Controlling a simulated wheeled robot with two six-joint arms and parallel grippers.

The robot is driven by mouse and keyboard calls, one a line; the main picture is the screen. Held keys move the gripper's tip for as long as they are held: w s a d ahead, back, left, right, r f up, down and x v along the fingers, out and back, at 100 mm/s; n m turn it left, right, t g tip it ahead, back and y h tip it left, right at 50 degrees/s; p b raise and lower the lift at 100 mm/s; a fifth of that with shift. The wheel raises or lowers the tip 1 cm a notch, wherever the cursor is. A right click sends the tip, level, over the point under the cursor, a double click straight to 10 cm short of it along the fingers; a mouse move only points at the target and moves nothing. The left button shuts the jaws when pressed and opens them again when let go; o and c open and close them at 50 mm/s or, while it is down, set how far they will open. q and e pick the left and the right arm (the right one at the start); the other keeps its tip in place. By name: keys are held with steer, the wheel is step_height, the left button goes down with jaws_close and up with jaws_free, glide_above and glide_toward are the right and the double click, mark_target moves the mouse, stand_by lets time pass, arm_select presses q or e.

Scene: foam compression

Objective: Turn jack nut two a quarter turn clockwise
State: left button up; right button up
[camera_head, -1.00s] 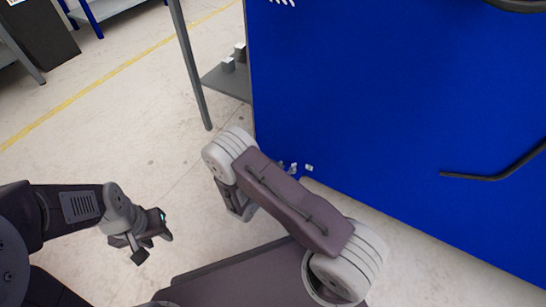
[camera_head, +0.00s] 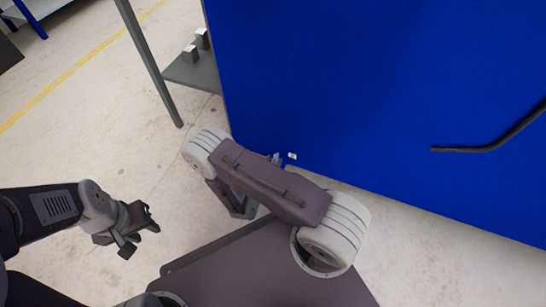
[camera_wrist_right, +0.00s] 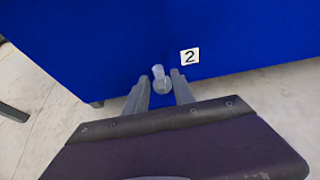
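Jack nut two (camera_wrist_right: 158,72) is a small pale grey piece at the lower edge of the blue panel, left of a white label marked 2 (camera_wrist_right: 190,56). In the right wrist view my right gripper (camera_wrist_right: 160,77) is open, with one finger on each side of the nut. A gap seems to show on both sides; contact cannot be told. In the head view the nut (camera_head: 276,158) and label (camera_head: 292,156) are tiny, and my right arm hides the right gripper. My left gripper (camera_head: 140,232) is open and empty above the floor, away from the panel.
The large blue panel (camera_head: 360,80) fills the upper right. A black bent bar (camera_head: 490,147) crosses in front of it. A grey shelf (camera_head: 195,75) with small blocks and a grey post (camera_head: 150,60) stand at its left. The floor at left is open.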

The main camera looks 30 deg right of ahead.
steer(key=shift+w+d, duration=0.15)
jaws_close()
steer(key=shift+m, duration=0.3)
steer(key=shift+w+a+m+g+h, duration=0.1)
steer(key=shift+w+m+g+h, duration=0.05)
steer(key=shift+m+g+h, duration=0.35)
steer(key=shift+w+a+m+g+h, duration=0.1)
steer(key=shift+m+g+h, duration=0.2)
steer(key=shift+m+g, duration=0.3)
steer(key=m+g, duration=0.1)
steer(key=m+g+h, duration=0.1)
steer(key=g, duration=0.1)
steer(key=shift+w+a+f, duration=0.1)
steer(key=shift+w, duration=0.2)
steer(key=m+g, duration=0.4)
steer(key=g, duration=0.1)
steer(key=shift+w+m+h, duration=0.3)
steer(key=shift+w+m, duration=0.1)
steer(key=shift+w+m+g, duration=0.2)
steer(key=shift+m+g, duration=0.9)
steer(key=shift+g, duration=0.2)
